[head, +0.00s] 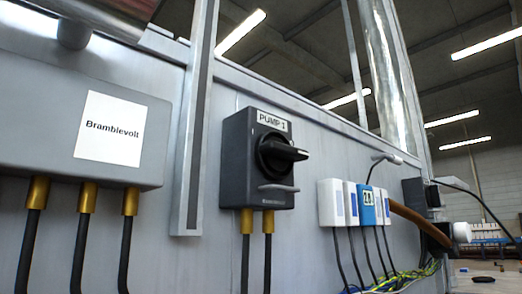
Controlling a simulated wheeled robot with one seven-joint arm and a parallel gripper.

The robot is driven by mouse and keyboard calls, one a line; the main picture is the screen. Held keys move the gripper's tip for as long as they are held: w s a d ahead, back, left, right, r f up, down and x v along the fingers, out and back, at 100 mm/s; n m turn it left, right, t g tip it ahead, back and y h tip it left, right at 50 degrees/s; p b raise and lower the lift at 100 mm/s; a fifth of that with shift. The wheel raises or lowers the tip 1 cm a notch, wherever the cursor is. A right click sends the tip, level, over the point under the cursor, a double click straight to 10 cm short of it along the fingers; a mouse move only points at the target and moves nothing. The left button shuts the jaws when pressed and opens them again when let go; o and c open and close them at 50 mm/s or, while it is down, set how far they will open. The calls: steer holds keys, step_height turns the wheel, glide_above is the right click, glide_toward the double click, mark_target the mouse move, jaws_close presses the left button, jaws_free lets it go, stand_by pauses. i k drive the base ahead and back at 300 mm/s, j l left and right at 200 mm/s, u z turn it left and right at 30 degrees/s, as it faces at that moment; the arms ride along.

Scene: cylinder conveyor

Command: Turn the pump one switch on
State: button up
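The pump one switch (257,160) is a dark grey box on the metal wall in the middle of the head view, with a white label reading "PUMP 1". Its black rotary knob (282,153) sits on the front face, with the handle pointing roughly sideways to the right. A small grey bar (279,188) sticks out below the knob. Two black cables with brass glands run down from the box. My gripper is not in view, and nothing touches the switch.
A grey box (45,130) labelled "Bramblevolt" is at left, with cables below. A vertical metal channel (195,120) stands between it and the switch. White and blue modules (352,204), a brown hose (415,220) and loose wires are at right. Space before the switch looks clear.

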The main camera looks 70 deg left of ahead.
mark_target(276, 155)
steer(key=u, duration=0.9)
steer(key=i+l+u, duration=0.1)
steer(key=u, duration=0.4)
steer(key=l+u, duration=0.1)
steer(key=u, duration=0.8)
steer(key=l+u, duration=0.15)
steer(key=u, duration=0.3)
